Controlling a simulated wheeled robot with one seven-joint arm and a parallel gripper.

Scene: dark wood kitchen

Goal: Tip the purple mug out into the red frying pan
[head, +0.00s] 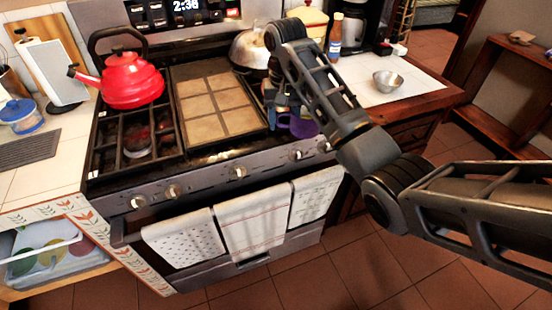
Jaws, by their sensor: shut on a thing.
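The purple mug (302,128) is at the front right of the stove, partly hidden by my arm. My gripper (284,108) is shut on the mug; its fingers are small and mostly behind my arm. I cannot tell how far the mug is tilted or what is in it. I see no red frying pan in this view; the stove area behind my arm is hidden.
A red kettle (131,80) stands on the left rear of the stove. A tiled griddle plate (215,103) covers the middle. A silver domed pot (250,52) is behind my gripper. A metal bowl (388,82) and a bottle (335,38) stand on the right counter.

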